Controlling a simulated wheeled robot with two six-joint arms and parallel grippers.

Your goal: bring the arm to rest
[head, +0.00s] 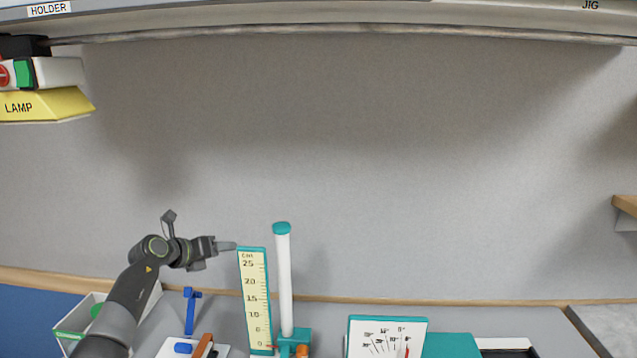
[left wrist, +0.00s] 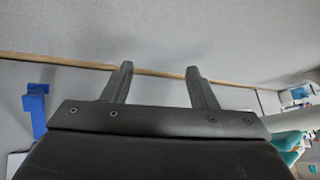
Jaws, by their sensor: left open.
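My left gripper (head: 228,246) is raised above the bench, its tips beside the top of a cream ruler board with a teal frame (head: 254,300). I cannot tell whether the tips touch the board. In the left wrist view the left gripper (left wrist: 158,85) has its two fingers apart, with nothing between them. The wall and its wooden strip lie behind the fingers there. My right gripper is not in view.
A white post with a teal cap (head: 284,285) stands right of the ruler board. A blue stand (head: 190,312) and a bin (head: 75,322) are near my left arm. A dial panel (head: 360,325) stands further right. A yellow lamp (head: 45,105) hangs upper left, under a shelf (head: 330,20).

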